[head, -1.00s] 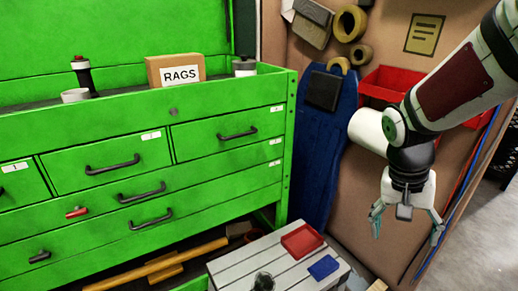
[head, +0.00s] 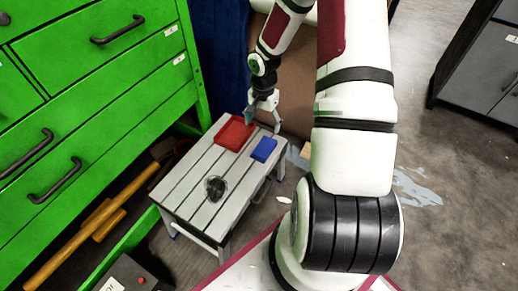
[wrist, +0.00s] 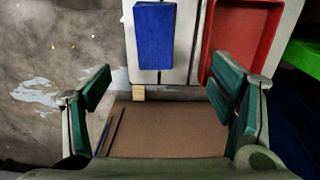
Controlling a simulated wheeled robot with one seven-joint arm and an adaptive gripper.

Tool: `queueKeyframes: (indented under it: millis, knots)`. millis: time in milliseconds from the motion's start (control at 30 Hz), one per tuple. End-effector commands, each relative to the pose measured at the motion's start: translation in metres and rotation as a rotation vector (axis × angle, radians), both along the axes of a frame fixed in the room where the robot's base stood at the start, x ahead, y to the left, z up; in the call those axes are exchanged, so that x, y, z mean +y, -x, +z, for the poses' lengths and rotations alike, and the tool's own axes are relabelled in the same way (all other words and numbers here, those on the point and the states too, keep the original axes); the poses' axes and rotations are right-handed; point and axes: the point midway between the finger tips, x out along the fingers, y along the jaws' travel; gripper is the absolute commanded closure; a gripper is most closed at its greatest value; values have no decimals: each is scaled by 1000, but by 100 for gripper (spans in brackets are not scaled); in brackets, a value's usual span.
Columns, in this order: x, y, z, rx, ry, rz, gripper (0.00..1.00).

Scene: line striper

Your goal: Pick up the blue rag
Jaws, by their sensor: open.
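The blue rag (head: 263,149) is a small folded block lying on a light slatted bench (head: 190,181), near its right edge. In the wrist view the blue rag (wrist: 154,36) is at the top centre, beyond my fingertips. My gripper (head: 264,116) is at the far end of the bench, beside the red tray. In the wrist view my gripper (wrist: 160,85) has its green fingers spread wide, with nothing between them. The gripper is not touching the rag.
A red tray (head: 222,144) sits on the bench left of the rag; it also shows in the wrist view (wrist: 212,40). A dark round object (head: 215,187) is on the bench's near part. Green drawers (head: 100,70) stand at left. Concrete floor is open at right.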

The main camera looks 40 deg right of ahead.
Motion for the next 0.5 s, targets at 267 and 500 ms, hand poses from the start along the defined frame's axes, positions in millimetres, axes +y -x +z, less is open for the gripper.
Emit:
queueKeyframes:
  millis: [267,500]
  knots:
    - [1,1,-55,4,-1,3,22]
    - [0,1,-73,1,0,4,22]
